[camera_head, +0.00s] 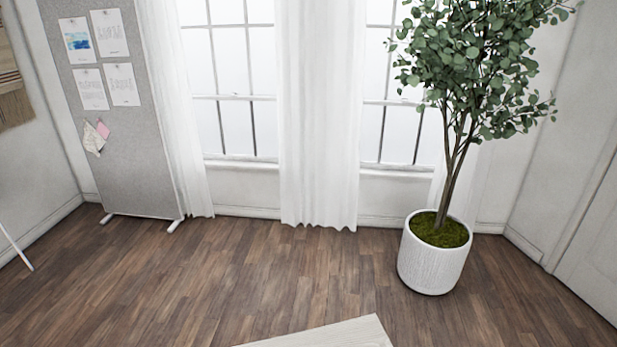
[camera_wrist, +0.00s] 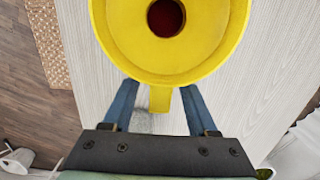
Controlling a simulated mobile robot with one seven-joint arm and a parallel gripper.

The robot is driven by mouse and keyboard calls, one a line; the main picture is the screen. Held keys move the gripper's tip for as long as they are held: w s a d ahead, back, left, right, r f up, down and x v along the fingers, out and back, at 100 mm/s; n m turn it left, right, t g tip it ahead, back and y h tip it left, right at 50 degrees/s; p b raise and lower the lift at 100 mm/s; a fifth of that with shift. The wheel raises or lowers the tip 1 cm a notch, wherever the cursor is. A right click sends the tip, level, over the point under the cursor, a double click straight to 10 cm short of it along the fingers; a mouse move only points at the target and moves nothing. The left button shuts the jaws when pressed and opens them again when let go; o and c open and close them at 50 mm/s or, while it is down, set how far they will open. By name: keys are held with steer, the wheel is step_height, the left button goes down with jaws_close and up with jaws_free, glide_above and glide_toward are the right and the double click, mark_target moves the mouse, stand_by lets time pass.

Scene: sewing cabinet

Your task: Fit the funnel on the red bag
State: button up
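A yellow funnel (camera_wrist: 215,50) fills the top middle of the wrist view, seen from above into its mouth. A short yellow tab on its rim points toward my gripper. Dark red shows through its central hole; I cannot tell how the funnel and whatever is red sit together. My gripper (camera_wrist: 160,90) has its two blue fingers apart, one on each side of the tab, with visible gaps to it. The fingertips are hidden beneath the funnel's rim, so contact with the funnel cannot be seen. The head view shows neither funnel, bag nor gripper.
A pale wood-grain tabletop (camera_wrist: 265,75) lies below the funnel; its corner (camera_head: 335,335) shows at the bottom of the head view. A woven mat (camera_wrist: 46,40) lies on the floor at left. A potted tree (camera_head: 433,265) and a grey board (camera_head: 140,160) stand farther off.

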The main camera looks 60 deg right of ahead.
steer(key=r, duration=1.3)
steer(key=shift+s+d, duration=0.35)
steer(key=shift+s, duration=0.05)
steer(key=w+d+r+n+t+h, duration=0.1)
steer(key=w+r+n+t+h, duration=0.6)
steer(key=w+r, duration=1)
steer(key=w+a+r+n+t+y, duration=0.1)
steer(key=w+a+r+n+t, duration=0.3)
steer(key=r, duration=0.4)
steer(key=w+a+r+n+t, duration=0.25)
steer(key=w+r, duration=0.25)
steer(key=r, duration=0.3)
steer(key=w+a+r+n+t, duration=0.25)
steer(key=a+r+n, duration=0.3)
steer(key=r, duration=0.45)
steer(key=s+a+r+n+t+y, duration=0.2)
steer(key=s+a+r+n+t, duration=0.2)
steer(key=r, duration=0.7)
steer(key=s+a+r+n+t+y, duration=0.3)
steer(key=s+a+r+t, duration=0.3)
steer(key=a+r, duration=0.5)
steer(key=s+n, duration=0.1)
steer(key=s, duration=0.1)
steer(key=shift+s+r+n+t, duration=0.3)
steer(key=shift+s+r+n, duration=0.05)
steer(key=shift+s+n, duration=0.05)
